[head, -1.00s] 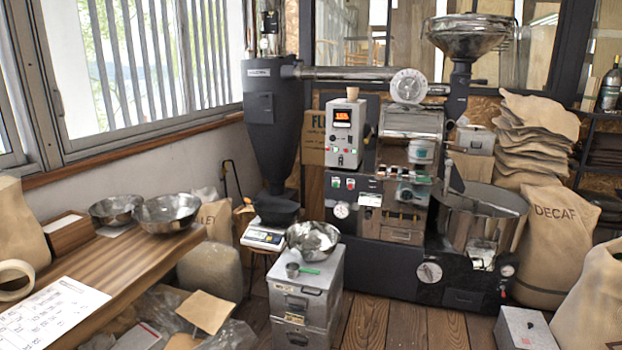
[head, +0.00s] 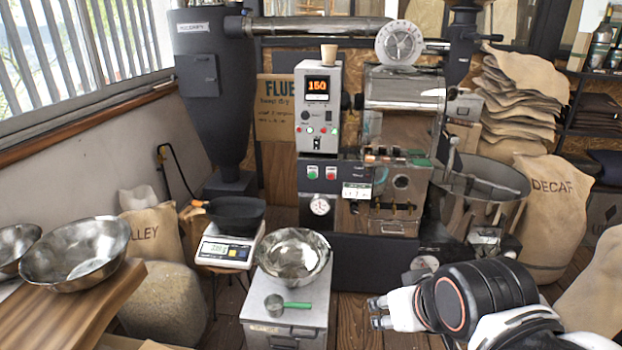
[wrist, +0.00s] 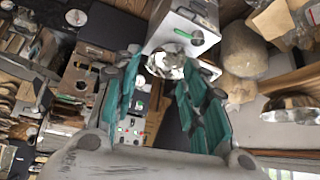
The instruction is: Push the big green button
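The big green button (head: 312,172) sits next to a red button (head: 330,173) on the roaster's dark front panel, below the grey control box (head: 318,105) with its orange "150" display. Smaller green and red lights show on that box. My gripper (head: 377,312) reaches in from the lower right in the head view, low in front of the roaster and well apart from the green button. In the wrist view its teal fingers (wrist: 158,68) are spread with nothing held between them. The roaster's buttons are too small to tell apart surely there.
A silver cabinet (head: 286,328) bears a steel bowl (head: 292,256) and a green-handled scoop (head: 288,305). Left of it stands a scale (head: 226,250) with a black pan. A wooden table (head: 85,312) is at lower left. A DECAF sack (head: 549,215) stands at right.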

